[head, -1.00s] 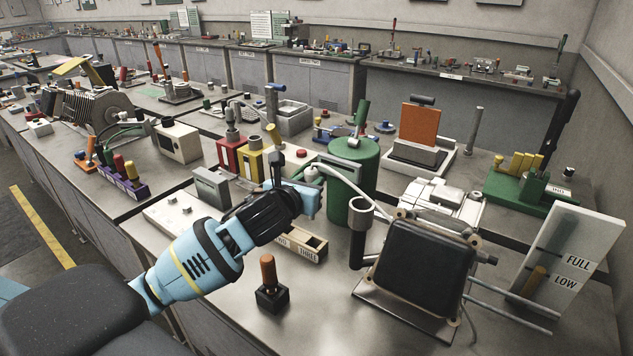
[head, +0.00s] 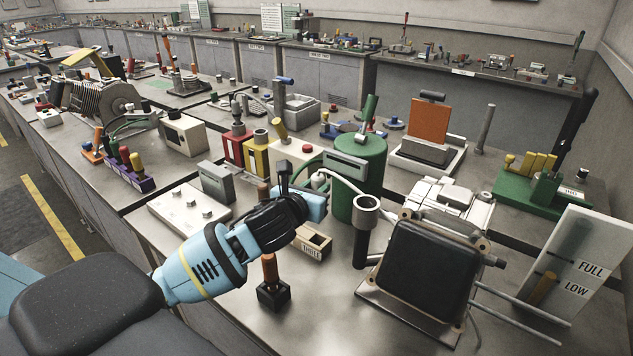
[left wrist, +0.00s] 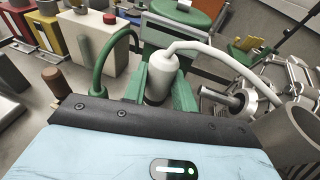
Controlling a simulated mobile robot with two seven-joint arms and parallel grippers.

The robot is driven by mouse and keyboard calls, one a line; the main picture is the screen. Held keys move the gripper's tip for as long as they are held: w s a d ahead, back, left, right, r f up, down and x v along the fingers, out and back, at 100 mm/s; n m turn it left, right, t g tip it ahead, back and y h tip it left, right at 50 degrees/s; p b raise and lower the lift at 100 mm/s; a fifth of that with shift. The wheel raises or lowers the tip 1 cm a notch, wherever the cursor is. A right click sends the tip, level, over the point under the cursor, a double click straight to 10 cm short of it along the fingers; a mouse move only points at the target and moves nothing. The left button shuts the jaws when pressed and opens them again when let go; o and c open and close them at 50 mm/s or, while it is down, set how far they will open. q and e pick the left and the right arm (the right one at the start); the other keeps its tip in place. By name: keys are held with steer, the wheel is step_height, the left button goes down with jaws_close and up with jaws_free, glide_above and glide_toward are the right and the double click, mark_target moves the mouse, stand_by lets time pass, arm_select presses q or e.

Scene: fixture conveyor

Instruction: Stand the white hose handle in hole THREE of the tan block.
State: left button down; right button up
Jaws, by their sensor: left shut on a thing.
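The white hose handle (left wrist: 162,72) is upright between the green fingers of my left gripper (left wrist: 160,92), with a grey lower end and a white hose arching off to the right. In the head view the handle (head: 318,180) shows just past my left gripper (head: 318,200), which is shut on it. The tan block (head: 312,243) lies below and beside the gripper on the bench. Its label THREE and a dark opening show; its left part is hidden behind the gripper. I cannot tell how high the handle is above it. My right gripper is not in view.
A brown handle in a black base (head: 272,285) stands in front. A green tank (head: 372,165) with a grey panel is behind; a dark cushioned frame (head: 430,270) and a grey cup (head: 366,210) are to the right. A white panel (head: 188,210) lies left.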

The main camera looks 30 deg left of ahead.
arm_select(q)
steer(key=shift+f+b, duration=0.6)
steer(key=shift+f, duration=1.95)
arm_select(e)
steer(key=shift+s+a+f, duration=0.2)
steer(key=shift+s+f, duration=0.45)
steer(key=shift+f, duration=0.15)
arm_select(q)
steer(key=shift+f, duration=0.1)
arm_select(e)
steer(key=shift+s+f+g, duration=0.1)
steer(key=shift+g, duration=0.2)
arm_select(q)
steer(key=shift+f, duration=0.45)
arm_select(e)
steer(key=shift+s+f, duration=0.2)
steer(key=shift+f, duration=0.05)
arm_select(q)
steer(key=shift+f+b, duration=0.3)
steer(key=shift+f, duration=0.2)
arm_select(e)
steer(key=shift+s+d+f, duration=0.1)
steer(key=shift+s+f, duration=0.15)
arm_select(q)
steer(key=shift+f, duration=0.35)
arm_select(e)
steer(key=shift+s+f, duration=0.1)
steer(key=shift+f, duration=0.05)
